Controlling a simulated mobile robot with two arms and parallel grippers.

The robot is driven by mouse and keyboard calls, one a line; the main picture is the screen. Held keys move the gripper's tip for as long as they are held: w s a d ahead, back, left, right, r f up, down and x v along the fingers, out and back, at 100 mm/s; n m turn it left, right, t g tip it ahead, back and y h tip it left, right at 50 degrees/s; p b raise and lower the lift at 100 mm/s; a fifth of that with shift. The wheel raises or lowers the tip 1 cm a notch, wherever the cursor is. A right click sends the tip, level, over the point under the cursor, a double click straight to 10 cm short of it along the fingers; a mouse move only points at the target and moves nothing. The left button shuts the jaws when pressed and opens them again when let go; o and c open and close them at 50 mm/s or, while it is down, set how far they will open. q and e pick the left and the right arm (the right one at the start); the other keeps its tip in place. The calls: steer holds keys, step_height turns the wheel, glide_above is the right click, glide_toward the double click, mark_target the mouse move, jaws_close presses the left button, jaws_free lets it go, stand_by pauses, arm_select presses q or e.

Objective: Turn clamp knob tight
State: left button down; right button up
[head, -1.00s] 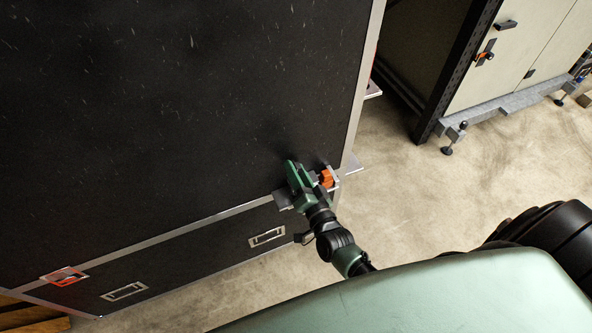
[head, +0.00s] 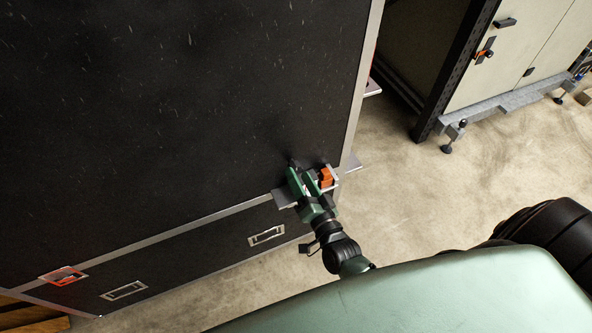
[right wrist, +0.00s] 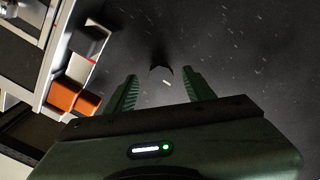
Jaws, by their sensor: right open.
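A small dark knob-like part (right wrist: 161,73) with a pale mark stands on the black case panel in the right wrist view. It lies beyond and between my two fingertips, and I see no contact. I cannot tell for sure that it is the clamp knob. My right gripper (head: 303,178) is open and empty at the lower right corner of the large black case (head: 180,100); its green fingers also show in the right wrist view (right wrist: 163,85). An orange latch (head: 326,177) sits just right of the gripper, and it shows left of the fingers in the right wrist view (right wrist: 70,97). My left gripper is out of view.
The case has metal edge strips, recessed handles (head: 266,235) and another orange-red latch (head: 62,276) at lower left. A pale cabinet (head: 510,70) on levelling feet stands at upper right behind a dark post. The concrete floor (head: 410,210) between is clear.

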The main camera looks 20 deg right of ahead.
steer(key=s, duration=0.4)
steer(key=shift+s, duration=0.25)
steer(key=s+a+f+n+g+y, duration=0.1)
steer(key=s+f+n+g, duration=0.4)
steer(key=f, duration=0.8)
steer(key=s+a+f+n+g, duration=0.1)
steer(key=s+f+g, duration=0.2)
steer(key=s+f, duration=0.7)
steer(key=s+d+f+n+g, duration=0.2)
steer(key=s+f+n+g, duration=0.1)
steer(key=s+f, duration=0.5)
steer(key=s+d+f+n+g+h, duration=0.1)
steer(key=s+f+g, duration=0.5)
steer(key=s, duration=0.7)
step_height(320, 180, down, 3)
steer(key=shift+s+d+r+n, duration=0.1)
steer(key=shift+s+d+n, duration=0.05)
steer(key=shift+d+n, duration=0.65)
steer(key=shift+a, duration=0.1)
